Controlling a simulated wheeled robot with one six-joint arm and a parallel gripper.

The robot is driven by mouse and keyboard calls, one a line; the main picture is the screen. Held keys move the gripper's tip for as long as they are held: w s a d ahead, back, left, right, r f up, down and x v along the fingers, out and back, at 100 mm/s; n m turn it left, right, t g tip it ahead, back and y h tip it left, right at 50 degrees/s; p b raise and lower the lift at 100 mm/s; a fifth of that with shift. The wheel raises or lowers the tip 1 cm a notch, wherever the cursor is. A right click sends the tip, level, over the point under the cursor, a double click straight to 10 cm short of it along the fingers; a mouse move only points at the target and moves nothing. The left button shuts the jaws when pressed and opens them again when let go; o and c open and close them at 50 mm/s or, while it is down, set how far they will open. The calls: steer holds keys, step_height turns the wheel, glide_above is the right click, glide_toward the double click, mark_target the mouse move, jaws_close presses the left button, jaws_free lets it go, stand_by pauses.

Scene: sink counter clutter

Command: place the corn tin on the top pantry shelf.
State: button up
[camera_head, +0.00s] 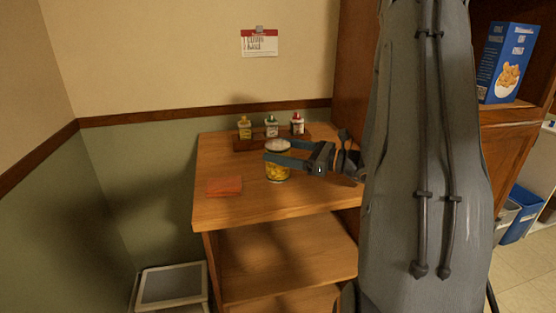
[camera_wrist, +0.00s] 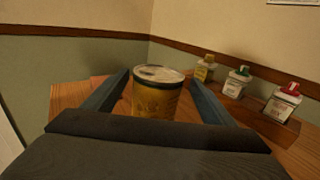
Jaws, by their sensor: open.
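The corn tin (camera_head: 277,172) stands upright on the wooden counter, a yellow can with a pale lid. My gripper (camera_head: 277,153) reaches in from the right, with its two fingers on either side of the tin. In the wrist view, the tin (camera_wrist: 157,97) stands between the spread fingers of my gripper (camera_wrist: 158,88), with a visible gap on each side. The gripper is open. The lower part of the tin is hidden behind the gripper body in the wrist view. I cannot pick out the top pantry shelf for certain; a wooden cabinet ledge (camera_head: 510,116) shows at the right.
Several small bottles (camera_head: 271,127) stand in a wooden rack behind the tin. An orange cloth or sponge (camera_head: 224,187) lies at the counter's left front. A blue box (camera_head: 508,62) stands on the cabinet ledge. Blue and grey bins (camera_head: 522,214) are on the floor at right.

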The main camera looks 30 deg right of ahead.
mark_target(267, 147)
steer(key=p+x, duration=0.1)
steer(key=x, duration=0.3)
steer(key=shift+w+a, duration=0.15)
steer(key=shift+a, duration=0.3)
steer(key=c, duration=1.7)
steer(key=shift+o, duration=0.2)
